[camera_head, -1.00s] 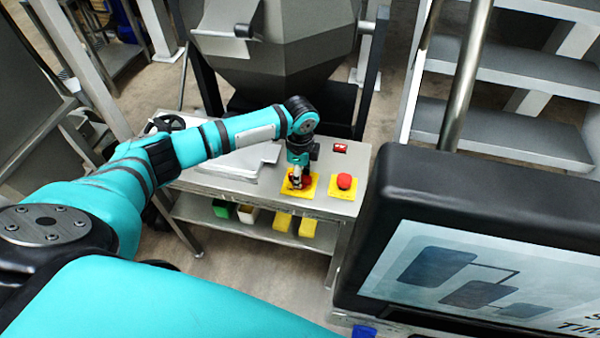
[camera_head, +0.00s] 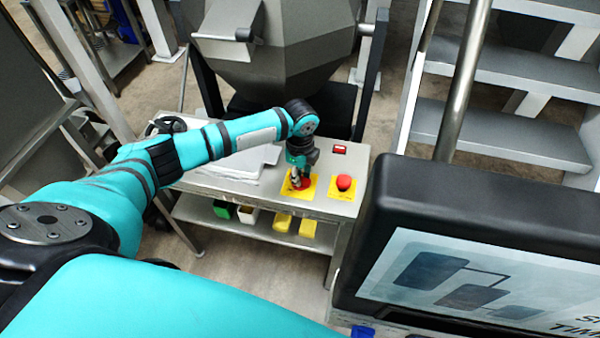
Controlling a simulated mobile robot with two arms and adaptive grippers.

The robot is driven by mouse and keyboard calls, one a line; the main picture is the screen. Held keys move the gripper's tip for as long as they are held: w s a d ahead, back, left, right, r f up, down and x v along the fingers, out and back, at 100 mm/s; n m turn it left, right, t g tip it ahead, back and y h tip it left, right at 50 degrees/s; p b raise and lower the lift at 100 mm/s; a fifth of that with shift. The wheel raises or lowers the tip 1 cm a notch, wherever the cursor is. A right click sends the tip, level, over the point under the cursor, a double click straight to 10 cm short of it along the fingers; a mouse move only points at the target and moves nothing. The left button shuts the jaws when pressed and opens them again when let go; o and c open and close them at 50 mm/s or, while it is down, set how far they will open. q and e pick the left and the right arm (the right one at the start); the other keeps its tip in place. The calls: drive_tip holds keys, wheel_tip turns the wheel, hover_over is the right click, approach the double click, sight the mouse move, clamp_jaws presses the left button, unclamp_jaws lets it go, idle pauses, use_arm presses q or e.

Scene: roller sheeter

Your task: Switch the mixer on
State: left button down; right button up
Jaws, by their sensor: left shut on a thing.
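The mixer (camera_head: 290,55), a large grey faceted vessel on a dark frame, stands behind a metal table. On the table's front are two yellow plates. My left gripper (camera_head: 298,180) points down at the left plate (camera_head: 310,189) and is shut on the red knob (camera_head: 306,182) there, mostly hiding it. A red mushroom button (camera_head: 344,182) on the right yellow plate (camera_head: 345,193) is free and untouched. A small red rectangular switch or lamp (camera_head: 340,149) lies behind it. My right gripper is out of view.
The metal table (camera_head: 215,187) has a lower shelf with yellow (camera_head: 308,228), green and white items. A grey flat item (camera_head: 240,165) lies under my left forearm. A black-framed display (camera_head: 470,260) stands close at right, with metal stairs (camera_head: 505,125) behind.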

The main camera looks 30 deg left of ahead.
use_arm(q)
drive_tip(key=m, duration=0.3)
drive_tip(key=shift+r+m+p, duration=0.1)
drive_tip(key=shift+m+p, duration=0.25)
drive_tip(key=shift+m, duration=0.05)
drive_tip(key=m, duration=0.3)
drive_tip(key=shift+m, duration=0.3)
drive_tip(key=m, duration=0.3)
drive_tip(key=shift+m, duration=2.3)
drive_tip(key=c, duration=1.3)
unclamp_jaws()
drive_tip(key=shift+o, duration=0.2)
wheel_tip(320, 180, up, 12)
